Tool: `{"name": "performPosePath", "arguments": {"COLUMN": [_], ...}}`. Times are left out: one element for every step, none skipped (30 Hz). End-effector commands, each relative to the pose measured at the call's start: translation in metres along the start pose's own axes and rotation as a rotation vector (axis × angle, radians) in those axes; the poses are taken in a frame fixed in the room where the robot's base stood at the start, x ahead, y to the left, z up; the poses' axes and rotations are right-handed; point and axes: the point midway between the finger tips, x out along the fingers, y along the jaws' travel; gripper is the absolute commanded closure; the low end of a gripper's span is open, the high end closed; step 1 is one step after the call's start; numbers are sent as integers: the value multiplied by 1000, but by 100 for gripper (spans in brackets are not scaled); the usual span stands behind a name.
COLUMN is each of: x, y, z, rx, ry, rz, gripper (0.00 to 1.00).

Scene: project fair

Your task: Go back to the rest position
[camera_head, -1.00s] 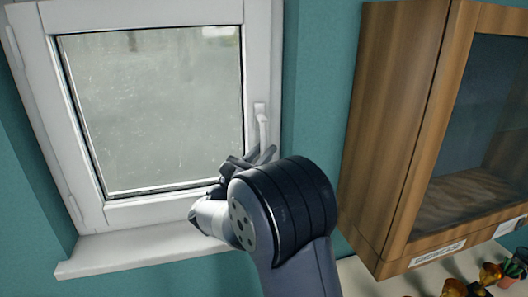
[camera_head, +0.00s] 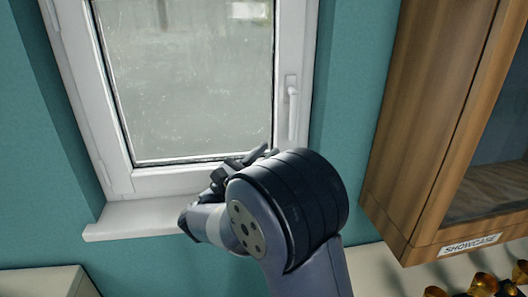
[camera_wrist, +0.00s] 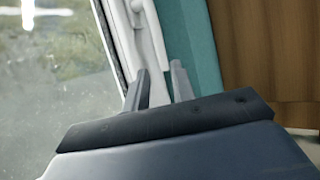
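The window (camera_head: 185,80) is in its white frame, and its sash looks shut. Its white handle (camera_head: 291,108) points downward on the right side of the sash. My gripper (camera_head: 262,154) is below and left of the handle, in front of the lower frame, and partly hidden by my own wrist. In the wrist view my gripper (camera_wrist: 159,80) has two grey fingers standing apart, with nothing held between them. The handle (camera_wrist: 149,35) shows beyond the fingertips there.
A wooden cabinet (camera_head: 425,110) labelled SHOWCASE hangs on the teal wall at right. Amber objects (camera_head: 483,284) stand on a pale surface below it. The window sill (camera_head: 130,220) juts out under the window. A pale furniture top (camera_head: 40,281) is at lower left.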

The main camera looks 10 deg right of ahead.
Motion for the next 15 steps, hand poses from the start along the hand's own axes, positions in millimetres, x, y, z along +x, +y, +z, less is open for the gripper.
{"name": "performPosePath", "arguments": {"x": [1, 2, 5, 8, 11, 16, 20, 26, 33, 39, 45, 53, 59, 65, 74], "y": [0, 0, 0, 0, 0, 0, 0, -1, -1, -1, -1, -1, -1, -1, -1], "z": [0, 0, 0, 1, 1, 2, 2, 2, 2, 2, 3, 3, 3, 3, 3], "rx": [0, 0, 0, 0, 0, 0, 0, 0, 0, 0, 0, 0, 0, 0, -1], "ry": [0, 0, 0, 0, 0, -1, -1, 0, 0, 0, 0, 0, 0, 1, 0], "rz": [0, -1, -1, -1, -2, -2, -3, -3, -4, -5, -4, -5, -5, -4, -4], "gripper": [76, 76, 76, 76, 76, 76, 76, 76, 76, 76, 76, 76, 76, 76, 76]}}
